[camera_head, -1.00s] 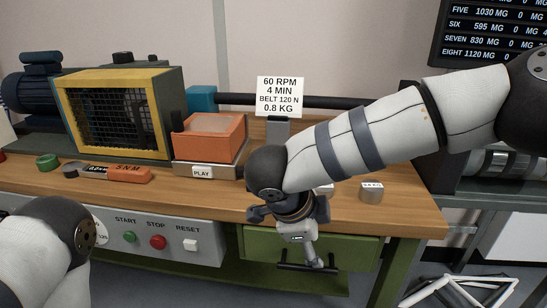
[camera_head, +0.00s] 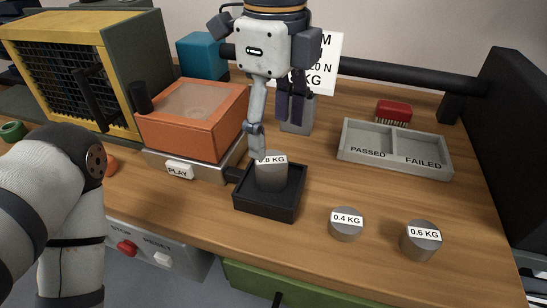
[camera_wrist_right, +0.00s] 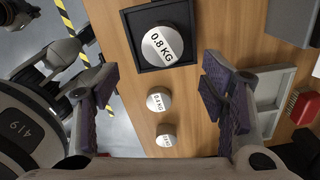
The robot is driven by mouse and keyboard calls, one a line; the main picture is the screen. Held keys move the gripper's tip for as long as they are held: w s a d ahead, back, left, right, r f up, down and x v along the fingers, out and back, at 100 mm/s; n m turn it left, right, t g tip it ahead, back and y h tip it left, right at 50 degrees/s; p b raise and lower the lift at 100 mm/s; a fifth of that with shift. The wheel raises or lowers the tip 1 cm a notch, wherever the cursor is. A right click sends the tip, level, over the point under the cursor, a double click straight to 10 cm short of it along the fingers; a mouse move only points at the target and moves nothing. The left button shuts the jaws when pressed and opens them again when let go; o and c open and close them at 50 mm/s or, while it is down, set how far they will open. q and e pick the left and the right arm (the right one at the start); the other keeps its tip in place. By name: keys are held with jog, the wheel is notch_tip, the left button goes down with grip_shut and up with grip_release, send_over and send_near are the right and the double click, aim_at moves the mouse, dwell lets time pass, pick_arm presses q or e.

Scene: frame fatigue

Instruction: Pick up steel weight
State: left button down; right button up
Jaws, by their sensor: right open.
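A steel weight labelled 0.8 KG (camera_head: 271,174) stands upright in a square black tray (camera_head: 268,214) on the bench. Two shorter steel weights stand in front to the right: the 0.4 KG weight (camera_head: 346,226) and the 0.6 KG weight (camera_head: 421,242). My right gripper (camera_head: 275,132) is open and empty, pointing down above and behind the black tray, with one finger overlapping the 0.8 KG weight's top edge. In the right wrist view the open fingers (camera_wrist_right: 161,82) spread wide, with the 0.8 KG weight (camera_wrist_right: 163,46) ahead between them. My left gripper is out of view.
An orange box (camera_head: 192,125) stands on a scale-like base left of the black tray. A grey PASSED/FAILED tray (camera_head: 394,166) and a red brush (camera_head: 393,112) lie at the back right. A white sign (camera_head: 325,75) stands behind my gripper. The bench between the weights and grey tray is clear.

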aim_at(272, 160)
jog(key=f, duration=0.8)
jog(key=shift+w+a+f, duration=0.2)
jog(key=shift+w+f, duration=0.1)
jog(key=shift+f, duration=0.1)
jog(key=shift+c, duration=0.6)
jog(key=shift+r, duration=0.1)
grip_shut()
